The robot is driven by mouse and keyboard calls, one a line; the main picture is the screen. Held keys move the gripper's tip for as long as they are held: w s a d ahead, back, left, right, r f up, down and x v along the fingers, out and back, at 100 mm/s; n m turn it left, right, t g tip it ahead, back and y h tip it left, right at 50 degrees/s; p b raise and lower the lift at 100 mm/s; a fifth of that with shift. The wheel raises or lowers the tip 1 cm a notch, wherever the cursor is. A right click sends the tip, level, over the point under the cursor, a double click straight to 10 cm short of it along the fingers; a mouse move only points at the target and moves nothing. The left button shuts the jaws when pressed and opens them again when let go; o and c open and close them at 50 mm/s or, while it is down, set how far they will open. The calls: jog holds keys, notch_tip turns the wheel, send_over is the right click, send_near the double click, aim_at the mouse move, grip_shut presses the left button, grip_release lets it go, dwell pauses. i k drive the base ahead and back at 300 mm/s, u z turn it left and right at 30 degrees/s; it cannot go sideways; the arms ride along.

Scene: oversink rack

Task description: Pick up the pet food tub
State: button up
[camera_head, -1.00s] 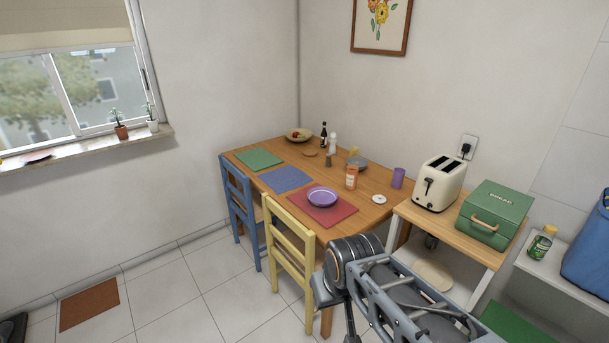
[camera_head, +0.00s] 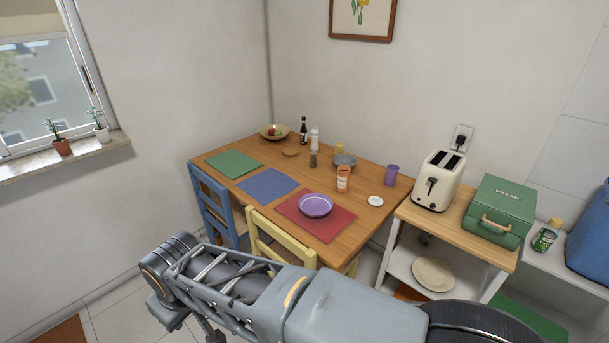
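I cannot make out a tub that is clearly the pet food tub. A green container with a yellow lid (camera_head: 544,238) stands on the white surface at the right. I cannot tell whether either is the tub. My grey arm crosses the bottom of the view, in front of the table and chairs. My gripper is not in view.
The table also holds placemats, a purple plate (camera_head: 316,205), a purple cup (camera_head: 391,174), bottles and bowls. A blue chair (camera_head: 216,205) and a yellow chair (camera_head: 279,241) stand at its near side. A toaster (camera_head: 438,181) and green bread box (camera_head: 497,211) sit on a side shelf unit.

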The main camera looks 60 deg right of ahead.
aim_at(344, 176)
jog(key=z, duration=0.1)
jog(key=i, duration=1)
jog(key=z, duration=1.2)
jog(key=i, duration=0.75)
jog(key=z, duration=0.75)
